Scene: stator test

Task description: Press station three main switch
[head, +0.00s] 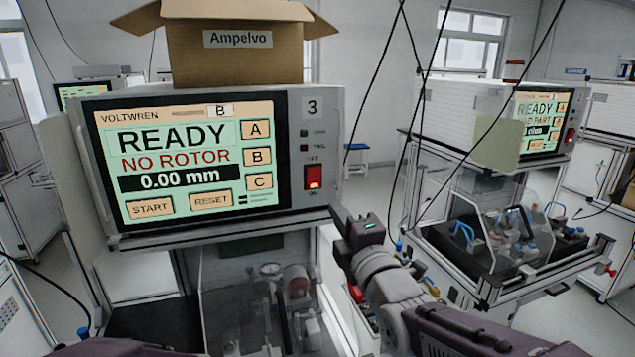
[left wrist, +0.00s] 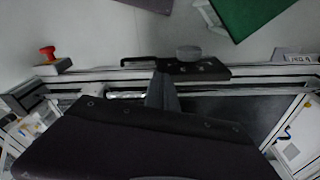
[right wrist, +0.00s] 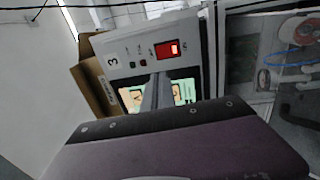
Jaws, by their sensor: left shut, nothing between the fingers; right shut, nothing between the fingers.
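The main switch of station three (head: 313,178) is a lit red rocker in a dark frame, low on the grey panel marked "3", right of the screen. It also shows as a red lit switch in the right wrist view (right wrist: 168,49). My right gripper (head: 341,213) is shut and empty, just below and to the right of the switch, apart from it in the picture. Its shut fingers (right wrist: 157,92) point toward the panel in the right wrist view. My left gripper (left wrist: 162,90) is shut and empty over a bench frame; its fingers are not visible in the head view.
The screen (head: 190,160) reads "READY", "NO ROTOR", "0.00 mm". A cardboard box (head: 235,55) stands on the station. A second station with its own lit screen (head: 538,122) stands at right. Cables hang between them. A red button (left wrist: 47,53) shows in the left wrist view.

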